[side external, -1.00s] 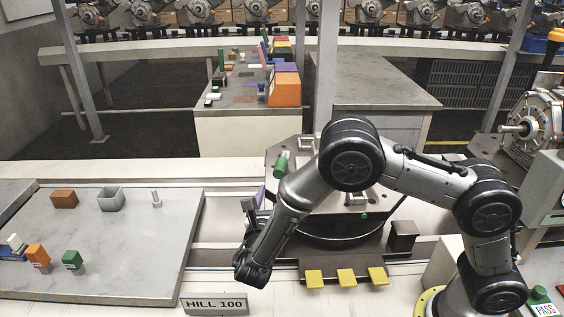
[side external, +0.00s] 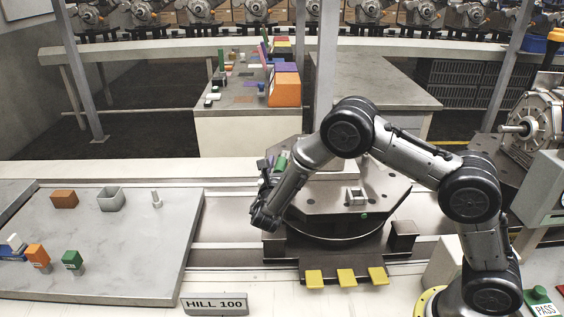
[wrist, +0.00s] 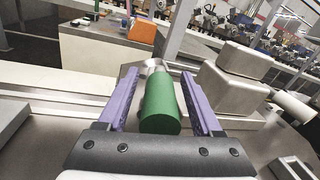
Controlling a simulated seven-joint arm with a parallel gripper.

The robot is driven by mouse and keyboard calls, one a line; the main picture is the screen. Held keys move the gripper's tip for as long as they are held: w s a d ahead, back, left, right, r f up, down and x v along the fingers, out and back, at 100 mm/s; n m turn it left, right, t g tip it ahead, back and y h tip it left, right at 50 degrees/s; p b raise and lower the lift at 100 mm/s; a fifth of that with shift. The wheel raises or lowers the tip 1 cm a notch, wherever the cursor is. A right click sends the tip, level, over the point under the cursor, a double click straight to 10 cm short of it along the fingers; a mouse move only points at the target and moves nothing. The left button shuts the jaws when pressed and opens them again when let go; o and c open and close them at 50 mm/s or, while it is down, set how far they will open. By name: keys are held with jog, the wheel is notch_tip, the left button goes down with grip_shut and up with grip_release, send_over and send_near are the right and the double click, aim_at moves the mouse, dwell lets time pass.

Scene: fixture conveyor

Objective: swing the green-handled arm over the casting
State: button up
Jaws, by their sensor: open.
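The green handle (wrist: 160,106) of the swing arm lies between the two purple fingers of my gripper (wrist: 159,76) in the wrist view. My gripper is open, and a narrow gap shows beside the handle. In the side external view the green handle (side external: 283,160) shows just beyond my gripper (side external: 271,163), at the left edge of the octagonal fixture plate (side external: 325,205). The metal arm past the handle is mostly hidden. A grey stepped block (wrist: 232,85) stands to the right of the handle in the wrist view; I cannot tell whether it is the casting.
A small grey bracket (side external: 357,198) stands on the plate. Yellow pedals (side external: 346,277) sit in front of the fixture. A grey board (side external: 110,250) with small blocks lies at the left. A bench with coloured bins (side external: 285,85) stands behind.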

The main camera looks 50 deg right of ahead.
grip_shut()
dwell(0.4)
dwell(1.1)
